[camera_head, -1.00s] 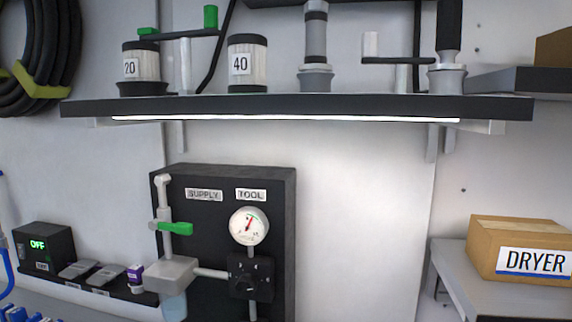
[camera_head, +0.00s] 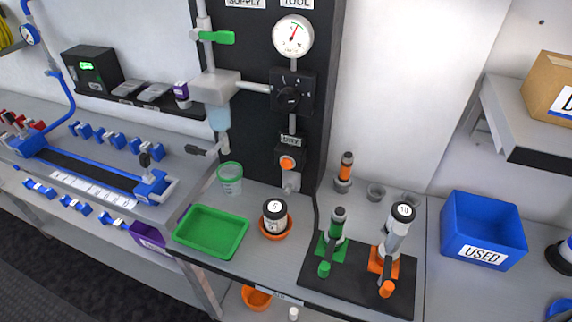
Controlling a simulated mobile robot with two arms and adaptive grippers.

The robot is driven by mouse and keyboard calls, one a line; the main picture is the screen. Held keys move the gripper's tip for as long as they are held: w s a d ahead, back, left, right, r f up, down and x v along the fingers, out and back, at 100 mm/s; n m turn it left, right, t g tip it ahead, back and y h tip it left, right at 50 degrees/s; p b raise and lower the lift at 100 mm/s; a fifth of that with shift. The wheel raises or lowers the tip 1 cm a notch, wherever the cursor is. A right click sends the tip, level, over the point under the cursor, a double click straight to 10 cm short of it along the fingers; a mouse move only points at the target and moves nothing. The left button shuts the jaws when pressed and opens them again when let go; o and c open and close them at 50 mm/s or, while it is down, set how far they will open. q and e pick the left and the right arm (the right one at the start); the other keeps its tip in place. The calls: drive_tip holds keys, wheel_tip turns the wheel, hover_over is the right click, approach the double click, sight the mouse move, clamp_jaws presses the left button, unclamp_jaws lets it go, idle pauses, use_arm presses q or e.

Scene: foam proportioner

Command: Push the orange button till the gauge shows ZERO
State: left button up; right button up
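The orange button (camera_head: 287,162) sits on a small dark housing low on the black panel (camera_head: 262,100), under a small label. The round white gauge (camera_head: 293,37) is above it near the top of the panel. Its red needle points up and slightly right; the scale is too small to read. Neither of my grippers is in view.
Below the panel, the bench holds a green tray (camera_head: 211,232), a clear green-rimmed cup (camera_head: 230,178) and a jar (camera_head: 274,215) in an orange dish. Green and orange tools stand on a black mat (camera_head: 345,285). A blue USED bin (camera_head: 482,230) is at right.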

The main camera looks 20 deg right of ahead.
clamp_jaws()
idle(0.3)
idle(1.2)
